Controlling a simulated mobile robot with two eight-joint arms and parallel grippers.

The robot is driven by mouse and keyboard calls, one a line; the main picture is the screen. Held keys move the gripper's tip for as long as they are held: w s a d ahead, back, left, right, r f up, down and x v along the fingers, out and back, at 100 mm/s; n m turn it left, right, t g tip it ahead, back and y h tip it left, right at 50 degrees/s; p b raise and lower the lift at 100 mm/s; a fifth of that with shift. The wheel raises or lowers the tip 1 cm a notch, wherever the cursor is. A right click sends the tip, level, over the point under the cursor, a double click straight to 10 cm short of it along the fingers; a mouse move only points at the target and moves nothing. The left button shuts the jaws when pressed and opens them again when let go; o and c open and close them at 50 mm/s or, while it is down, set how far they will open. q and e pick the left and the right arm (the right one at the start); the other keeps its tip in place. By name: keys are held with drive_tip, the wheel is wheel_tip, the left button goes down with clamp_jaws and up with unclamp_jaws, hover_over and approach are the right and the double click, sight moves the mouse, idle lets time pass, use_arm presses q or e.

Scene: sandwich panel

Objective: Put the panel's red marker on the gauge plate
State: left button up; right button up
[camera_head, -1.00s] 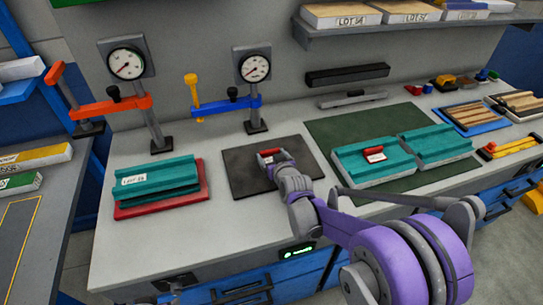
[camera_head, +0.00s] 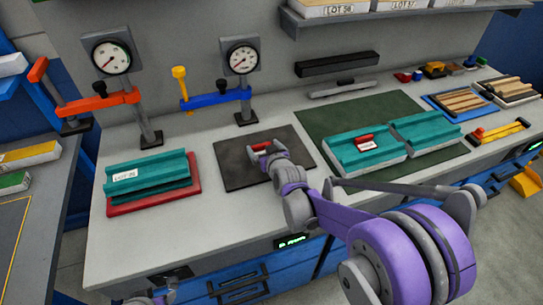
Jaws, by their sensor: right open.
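A dark square plate (camera_head: 235,176) lies on the bench in front of the gauges. A small red block (camera_head: 262,146), seemingly a red marker, is at the plate between or just beyond my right gripper's fingers. My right gripper (camera_head: 261,152) is open at this block, low over the plate; whether the fingers touch it is unclear. Another red marker (camera_head: 365,139) sits with a white label on the teal panel (camera_head: 348,157) on the green mat. A small grey part, possibly my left gripper (camera_head: 152,299), shows at the bottom edge, mostly cut off.
Two dial gauges (camera_head: 111,57) stand behind, with an orange clamp arm (camera_head: 98,103) and a blue one (camera_head: 215,98). A labelled teal panel (camera_head: 150,178) rests on a red tray (camera_head: 196,186) at left. The green mat (camera_head: 325,119) lies right of the dark plate. The bench front is largely clear.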

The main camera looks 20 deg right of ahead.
drive_tip(key=v, duration=1)
drive_tip(key=shift+s+r, duration=0.1)
drive_tip(key=shift+s, duration=0.3)
drive_tip(key=s+f+g, duration=0.1)
drive_tip(key=s, duration=0.3)
drive_tip(key=s+f+g, duration=0.1)
drive_tip(key=s, duration=0.3)
drive_tip(key=s+a+g, duration=0.1)
drive_tip(key=s+g, duration=0.1)
drive_tip(key=s, duration=0.2)
drive_tip(key=shift+f, duration=0.4)
drive_tip(key=s+d+f+g, duration=0.1)
drive_tip(key=s+f+g, duration=0.3)
drive_tip(key=s, duration=0.9)
drive_tip(key=shift+s, duration=0.25)
drive_tip(key=shift+r, duration=0.1)
drive_tip(key=shift+c, duration=0.2)
